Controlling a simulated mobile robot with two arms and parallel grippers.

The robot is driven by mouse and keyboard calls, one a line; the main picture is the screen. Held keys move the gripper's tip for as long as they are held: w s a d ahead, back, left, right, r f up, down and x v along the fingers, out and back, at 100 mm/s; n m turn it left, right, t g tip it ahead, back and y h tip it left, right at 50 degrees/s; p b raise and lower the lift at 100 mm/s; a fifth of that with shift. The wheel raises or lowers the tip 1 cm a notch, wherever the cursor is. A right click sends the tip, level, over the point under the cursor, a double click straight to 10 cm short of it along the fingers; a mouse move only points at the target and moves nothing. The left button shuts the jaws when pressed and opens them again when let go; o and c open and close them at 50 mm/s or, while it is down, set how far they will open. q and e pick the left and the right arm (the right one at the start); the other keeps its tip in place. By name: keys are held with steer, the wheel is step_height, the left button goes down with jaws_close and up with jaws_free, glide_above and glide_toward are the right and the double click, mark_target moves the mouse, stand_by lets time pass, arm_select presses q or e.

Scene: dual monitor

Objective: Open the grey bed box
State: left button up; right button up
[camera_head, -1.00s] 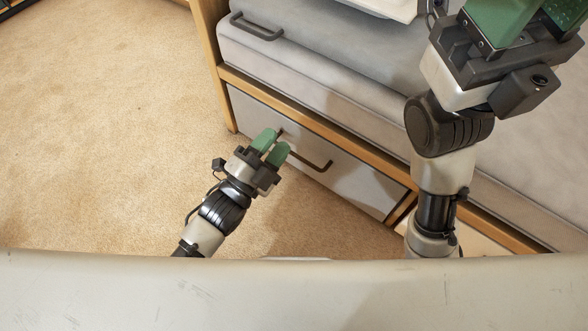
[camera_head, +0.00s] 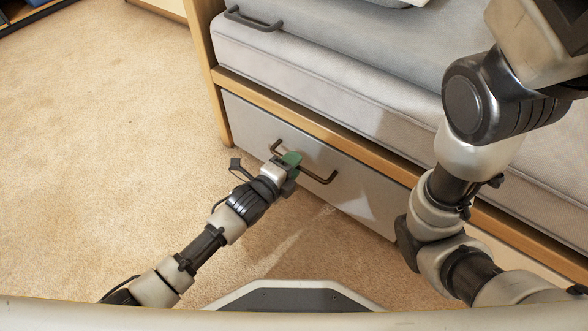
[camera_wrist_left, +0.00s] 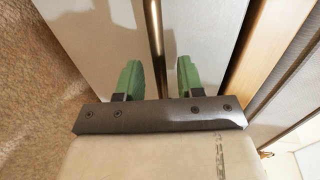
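The grey bed box (camera_head: 246,124) is a drawer front set under the wooden bed rail, and it looks shut. Its dark bar handle (camera_head: 321,178) runs along the middle of the front. My left gripper (camera_head: 291,158) is at the handle, its green fingers covering part of the bar. In the left wrist view, the fingers (camera_wrist_left: 160,77) stand apart, one on each side of the handle (camera_wrist_left: 154,30), with a gap to it on both sides. The grey front also fills much of that view (camera_wrist_left: 205,35). My right arm is at the right, its gripper out of the frame.
The bed's grey mattress (camera_head: 330,105) and wooden rail (camera_head: 300,118) lie above the box, with another dark handle (camera_head: 253,19) at the mattress end. The beige carpet (camera_head: 110,130) in front and to the left is clear.

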arm_select(q)
steer(key=shift+w+d+f, duration=0.1)
steer(key=shift+w+d, duration=0.2)
steer(key=shift+w, duration=0.1)
jaws_close()
steer(key=shift+s, duration=0.1)
